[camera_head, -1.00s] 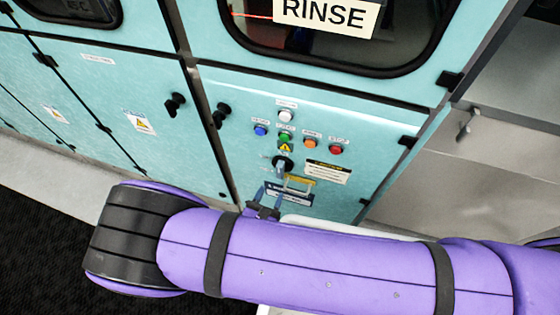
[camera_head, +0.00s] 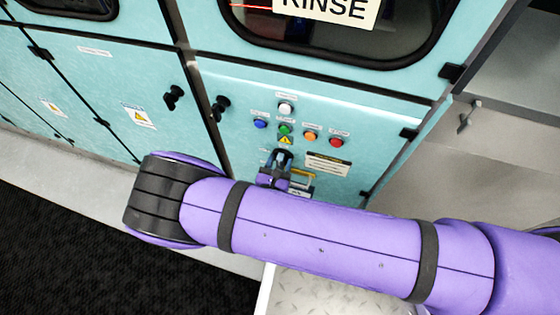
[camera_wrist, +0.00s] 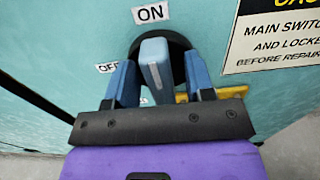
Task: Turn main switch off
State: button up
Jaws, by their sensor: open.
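The main switch is a grey-blue handle (camera_wrist: 155,66) on a black round base (camera_wrist: 178,46) on the teal panel. In the wrist view the handle stands nearly upright below the "ON" label (camera_wrist: 151,13). The "OFF" label (camera_wrist: 107,67) is at its left, partly covered by a finger. My gripper (camera_wrist: 160,78) is open, with one blue finger on each side of the handle; I cannot tell whether either finger touches it. In the head view my gripper (camera_head: 280,160) is at the panel and mostly hides the switch.
Above the switch are white (camera_head: 286,109), blue (camera_head: 260,124), green (camera_head: 284,130), orange (camera_head: 309,136) and red (camera_head: 336,142) buttons. A yellow piece (camera_wrist: 181,97) sits just below the switch, partly hidden. A warning label (camera_wrist: 272,40) is at its right. Black door handles (camera_head: 219,109) stick out at the left.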

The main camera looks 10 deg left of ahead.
jog(key=shift+w, duration=0.2)
grip_shut()
